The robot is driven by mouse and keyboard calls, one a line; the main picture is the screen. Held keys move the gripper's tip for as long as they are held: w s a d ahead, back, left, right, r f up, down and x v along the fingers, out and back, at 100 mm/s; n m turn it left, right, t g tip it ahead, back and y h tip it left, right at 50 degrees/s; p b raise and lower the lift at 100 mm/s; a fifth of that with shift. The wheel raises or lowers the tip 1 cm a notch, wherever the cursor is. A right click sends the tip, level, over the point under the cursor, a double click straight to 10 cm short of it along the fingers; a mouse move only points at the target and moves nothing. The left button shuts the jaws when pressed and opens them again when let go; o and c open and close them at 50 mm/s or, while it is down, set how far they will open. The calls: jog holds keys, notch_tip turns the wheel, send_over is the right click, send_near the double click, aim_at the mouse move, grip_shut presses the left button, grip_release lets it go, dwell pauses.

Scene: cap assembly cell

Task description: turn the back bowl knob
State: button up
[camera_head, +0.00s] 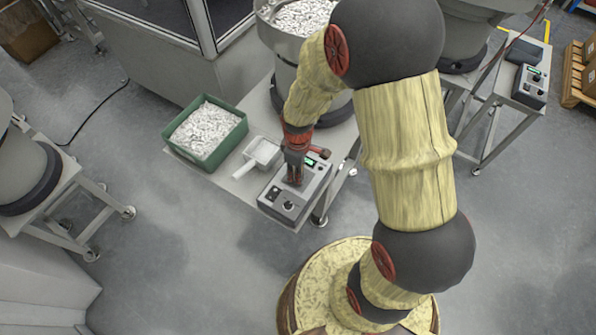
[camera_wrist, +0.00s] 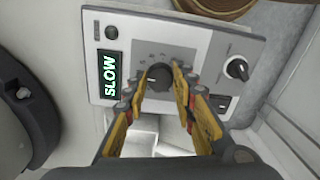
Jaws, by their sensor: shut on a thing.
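The control box (camera_head: 270,203) stands on the table corner below the vibratory bowl (camera_head: 290,62). In the wrist view its grey panel (camera_wrist: 205,60) has a lit display (camera_wrist: 111,75) reading SLOW. A dark round knob (camera_wrist: 157,72) sits mid-panel within a ring of small marks. My gripper (camera_head: 294,181) reaches down onto the box. In the wrist view its two yellow-padded fingers (camera_wrist: 161,78) are closed on this knob, one on each side. A second black knob (camera_wrist: 237,68) with a white pointer is apart from the fingers. In the head view my gripper hides part of the panel.
A green bin (camera_head: 201,161) of white caps and a white scoop (camera_head: 262,152) lie left of the box. Another control box (camera_head: 532,86) is on a separate stand at right. A machine on a stand (camera_head: 60,210) is at left. Open floor lies in front.

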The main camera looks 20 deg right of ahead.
jog(key=shift+c, duration=0.6)
jog(key=shift+m, duration=0.3)
jog(key=shift+m+p, duration=0.5)
jog(key=m+p, duration=0.2)
jog(key=m, duration=0.2)
jog(key=shift+r, duration=0.1)
jog(key=m+p, duration=0.2)
jog(key=m, duration=0.4)
jog(key=o, duration=1.1)
jog(key=shift+o, duration=0.3)
